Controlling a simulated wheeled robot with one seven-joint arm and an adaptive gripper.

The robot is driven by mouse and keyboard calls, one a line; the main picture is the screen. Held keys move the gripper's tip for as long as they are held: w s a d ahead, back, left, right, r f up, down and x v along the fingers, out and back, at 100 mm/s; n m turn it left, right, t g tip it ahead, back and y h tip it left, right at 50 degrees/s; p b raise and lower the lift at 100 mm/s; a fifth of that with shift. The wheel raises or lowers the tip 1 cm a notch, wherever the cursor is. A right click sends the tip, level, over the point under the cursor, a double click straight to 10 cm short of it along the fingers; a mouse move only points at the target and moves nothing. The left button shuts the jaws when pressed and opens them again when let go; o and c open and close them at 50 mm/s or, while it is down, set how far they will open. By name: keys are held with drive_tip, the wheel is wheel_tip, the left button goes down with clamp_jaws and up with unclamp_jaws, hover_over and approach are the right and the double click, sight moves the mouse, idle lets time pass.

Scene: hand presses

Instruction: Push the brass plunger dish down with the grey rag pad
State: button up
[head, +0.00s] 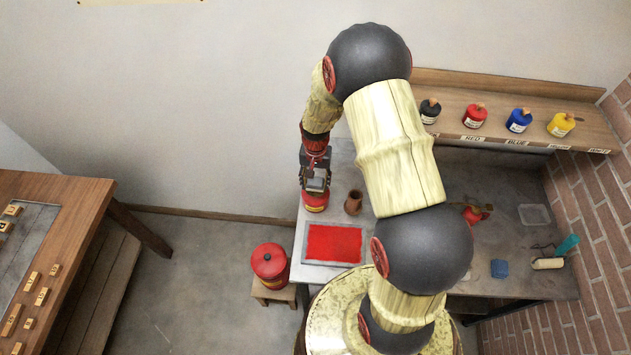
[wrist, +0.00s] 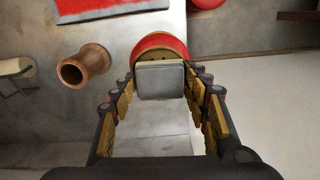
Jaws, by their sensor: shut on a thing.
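My gripper (head: 316,176) is shut on the grey rag pad (wrist: 160,82), which sits between the fingertips in the wrist view. A red plunger can (head: 315,203) stands on the bench just below the gripper in the head view. In the wrist view, the can's red rim (wrist: 172,42) shows beyond the pad. Part of the brass plunger dish (wrist: 158,56) shows inside it, and the pad covers the nearer part. I cannot tell whether the pad touches the dish.
A brown cup (head: 353,202) stands right of the can. A red inked slab (head: 333,244) lies in front. A shelf (head: 575,112) with several ink bottles is at back right. A red can (head: 269,262) sits on a stool at left. A wooden table (head: 85,187) is far left.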

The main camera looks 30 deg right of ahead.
drive_tip(key=shift+r+p, duration=1.55)
drive_tip(key=shift+r, duration=1.5)
